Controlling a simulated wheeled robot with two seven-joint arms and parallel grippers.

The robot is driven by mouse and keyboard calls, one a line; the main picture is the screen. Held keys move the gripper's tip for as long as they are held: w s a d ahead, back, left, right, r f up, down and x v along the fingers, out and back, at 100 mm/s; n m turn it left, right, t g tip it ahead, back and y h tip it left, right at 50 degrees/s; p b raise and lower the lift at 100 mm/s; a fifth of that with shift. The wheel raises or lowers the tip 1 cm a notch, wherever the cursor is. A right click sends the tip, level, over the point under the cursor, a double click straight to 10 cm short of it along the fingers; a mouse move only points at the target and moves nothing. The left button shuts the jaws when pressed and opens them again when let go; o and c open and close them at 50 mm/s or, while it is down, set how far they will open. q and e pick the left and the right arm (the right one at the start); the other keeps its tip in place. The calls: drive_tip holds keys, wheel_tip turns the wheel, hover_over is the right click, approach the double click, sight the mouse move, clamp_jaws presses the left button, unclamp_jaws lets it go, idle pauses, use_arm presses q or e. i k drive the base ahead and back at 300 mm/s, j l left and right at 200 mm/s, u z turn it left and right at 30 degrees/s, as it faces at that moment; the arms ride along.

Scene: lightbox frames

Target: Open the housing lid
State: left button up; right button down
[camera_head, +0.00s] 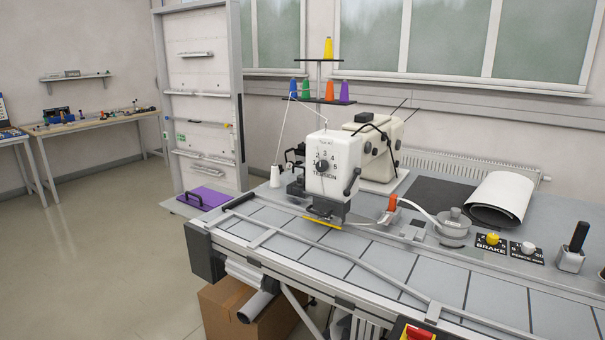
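A white sewing-machine-like unit stands on the grey workbench (382,265). Its front housing (320,180) carries a dial (322,166) marked TENSION and a dark lever (351,182) on its right side. A second white housing (377,150) stands behind it. I cannot tell which part is the housing lid; no housing shows an open gap. Neither of my grippers is in view.
Thread cones stand on a rack (320,101) above the machine. A grey round pot (453,228), a BRAKE knob (492,239), a white roll (499,199) and a dark-handled block (572,250) sit to the right. A rail (350,258) crosses the bench front.

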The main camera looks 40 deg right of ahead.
sight(302, 173)
drive_tip(key=z, duration=0.45)
drive_tip(key=j+z, duration=0.2)
drive_tip(key=z, duration=0.2)
drive_tip(key=j+z, duration=0.1)
drive_tip(key=z, duration=0.35)
drive_tip(key=i+j+z, duration=0.1)
drive_tip(key=i+j, duration=0.15)
drive_tip(key=i+j+z, duration=0.1)
drive_tip(key=i+j, duration=0.15)
drive_tip(key=i+j+z, duration=0.1)
drive_tip(key=i+j, duration=0.15)
drive_tip(key=j, duration=0.2)
drive_tip(key=i+j+z, duration=0.2)
drive_tip(key=i+j, duration=0.2)
drive_tip(key=j, duration=0.3)
drive_tip(key=i+j+z, duration=0.15)
drive_tip(key=j, duration=0.2)
drive_tip(key=i+j+z, duration=0.1)
drive_tip(key=i+j, duration=0.15)
drive_tip(key=j, duration=0.15)
drive_tip(key=i+j+z, duration=0.1)
drive_tip(key=j, duration=0.35)
drive_tip(key=i+j, duration=0.25)
drive_tip(key=j, duration=0.15)
drive_tip(key=i+j+z, duration=0.15)
drive_tip(key=i+j, duration=0.1)
drive_tip(key=j, duration=0.1)
